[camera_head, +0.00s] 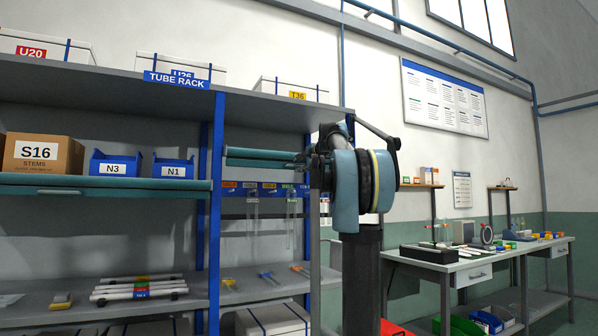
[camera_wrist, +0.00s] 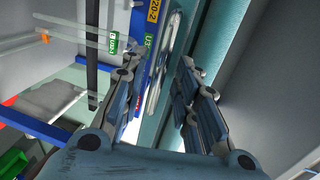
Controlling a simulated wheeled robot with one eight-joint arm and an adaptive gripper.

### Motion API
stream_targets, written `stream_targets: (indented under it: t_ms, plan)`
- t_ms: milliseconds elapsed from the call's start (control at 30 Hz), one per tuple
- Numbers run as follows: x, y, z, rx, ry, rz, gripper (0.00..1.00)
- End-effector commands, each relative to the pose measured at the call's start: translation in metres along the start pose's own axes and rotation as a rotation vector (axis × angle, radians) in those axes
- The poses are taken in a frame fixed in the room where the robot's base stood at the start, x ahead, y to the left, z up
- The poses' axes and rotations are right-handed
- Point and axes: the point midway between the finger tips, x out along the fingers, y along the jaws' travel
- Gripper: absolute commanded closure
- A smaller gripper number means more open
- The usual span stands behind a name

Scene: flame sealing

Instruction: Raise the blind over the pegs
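The blind looks like a teal slatted bar (camera_head: 262,153) across the middle shelf bay; its right end is hidden behind my arm. Below it runs a blue peg rail (camera_head: 268,189) with coloured labels and clear tubes (camera_head: 290,225) hanging from it. In the wrist view a teal strip (camera_wrist: 205,40), probably the blind's edge, runs close beside the labelled blue rail (camera_wrist: 139,75). My gripper (camera_wrist: 156,68) is open, its fingers apart on either side of a pale elongated piece and part of the teal strip. I cannot tell whether they touch. In the head view the fingers are hard to make out.
Blue posts (camera_head: 215,215) frame the bay. The lower shelf (camera_head: 250,288) holds small tools. To the left stand a cardboard box (camera_head: 42,155) and blue bins (camera_head: 116,165). A workbench (camera_head: 480,262) with instruments stands at the right.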

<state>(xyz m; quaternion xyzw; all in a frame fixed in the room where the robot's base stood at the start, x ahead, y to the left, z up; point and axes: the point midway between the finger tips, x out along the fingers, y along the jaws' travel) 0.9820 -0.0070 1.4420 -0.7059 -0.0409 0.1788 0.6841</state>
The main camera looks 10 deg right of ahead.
Motion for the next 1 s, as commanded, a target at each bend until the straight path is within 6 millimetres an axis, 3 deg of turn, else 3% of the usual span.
stream_targets:
  t_ms: [300, 500, 1000]
  plan:
    - [-0.061, 0.001, -0.001, 0.001, 0.003, 0.0, 0.72]
    - [-0.088, 0.001, -0.001, 0.001, 0.003, 0.0, 0.72]
    - [-0.099, 0.001, 0.0, 0.001, 0.0, 0.001, 0.72]
